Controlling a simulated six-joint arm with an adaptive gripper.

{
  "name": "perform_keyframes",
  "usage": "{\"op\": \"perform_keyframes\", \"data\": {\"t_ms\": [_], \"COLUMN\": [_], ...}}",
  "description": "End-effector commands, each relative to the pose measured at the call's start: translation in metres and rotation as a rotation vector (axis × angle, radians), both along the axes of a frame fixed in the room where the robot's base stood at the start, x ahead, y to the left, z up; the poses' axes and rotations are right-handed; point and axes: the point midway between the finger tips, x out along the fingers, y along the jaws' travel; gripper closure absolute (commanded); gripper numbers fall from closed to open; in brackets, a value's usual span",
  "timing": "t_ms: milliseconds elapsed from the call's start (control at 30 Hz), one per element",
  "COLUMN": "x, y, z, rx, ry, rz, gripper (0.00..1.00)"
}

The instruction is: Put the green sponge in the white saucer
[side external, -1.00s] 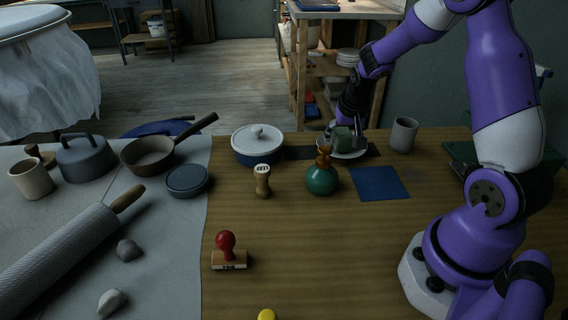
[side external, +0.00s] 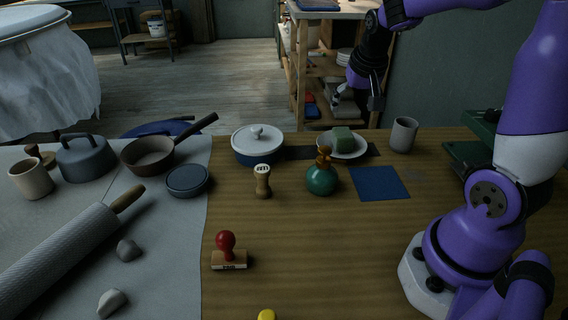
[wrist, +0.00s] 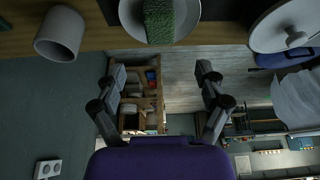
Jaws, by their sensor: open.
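The green sponge (side external: 342,135) rests in the white saucer (side external: 355,152) at the far edge of the wooden table. In the wrist view the sponge (wrist: 159,20) lies across the saucer (wrist: 188,18) at the top of the picture. My gripper (side external: 356,98) is above and beyond the table's far edge, apart from the sponge. In the wrist view its two fingers (wrist: 161,75) are spread wide with nothing between them.
A grey cup (side external: 403,134) stands right of the saucer, and a lidded blue-and-white pot (side external: 257,146) stands to its left. A green bottle (side external: 321,179) with a brown stopper and a blue square (side external: 379,184) are in front. The table's front middle is mostly clear.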

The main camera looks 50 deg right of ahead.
Motion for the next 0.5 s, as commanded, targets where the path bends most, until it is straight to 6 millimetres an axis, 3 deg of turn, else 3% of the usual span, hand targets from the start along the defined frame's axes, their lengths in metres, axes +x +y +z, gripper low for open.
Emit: {"op": "perform_keyframes", "data": {"t_ms": [167, 333, 500], "x": [-0.005, -0.028, -0.066], "y": [0.02, 0.088, 0.146], "z": [0.019, 0.042, 0.048], "rx": [-0.003, -0.008, -0.023], "ry": [-0.013, -0.047, -0.076], "rz": [0.064, 0.338, 0.626], "gripper": [0.17, 0.17, 0.17]}}
